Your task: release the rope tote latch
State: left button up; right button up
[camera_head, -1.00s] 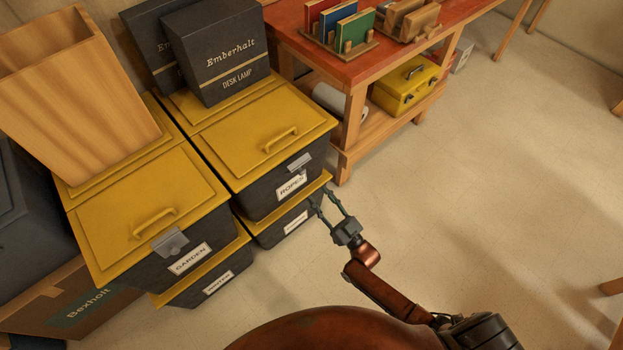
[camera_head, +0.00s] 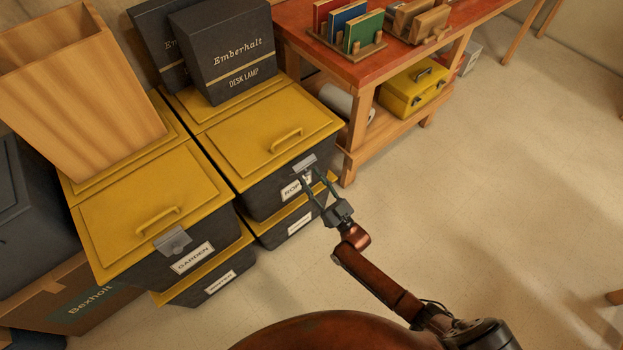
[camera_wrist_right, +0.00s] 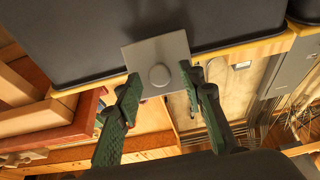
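The rope tote (camera_head: 262,186) is dark with a yellow lid (camera_head: 270,135) and a label partly hidden by my right gripper. Its grey latch (camera_head: 304,163) sits at the front rim; I cannot tell whether it is fastened. In the right wrist view the latch (camera_wrist_right: 158,52) is a flat grey plate with a round knob. My right gripper (camera_head: 317,178) is open at the tote's front, just below the latch. In the right wrist view its green-padded fingertips (camera_wrist_right: 160,80) lie either side of the plate's near edge; contact is unclear. My left gripper is out of view.
The garden tote (camera_head: 135,252) stands left, with its own grey latch (camera_head: 173,240). More totes lie beneath both. A desk lamp box (camera_head: 228,60) rests behind the rope tote's lid. A red-topped bench (camera_head: 300,35) is behind right. Floor (camera_head: 480,200) at right is clear.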

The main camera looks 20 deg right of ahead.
grip_shut()
jog(key=shift+f, duration=0.15)
dwell(0.5)
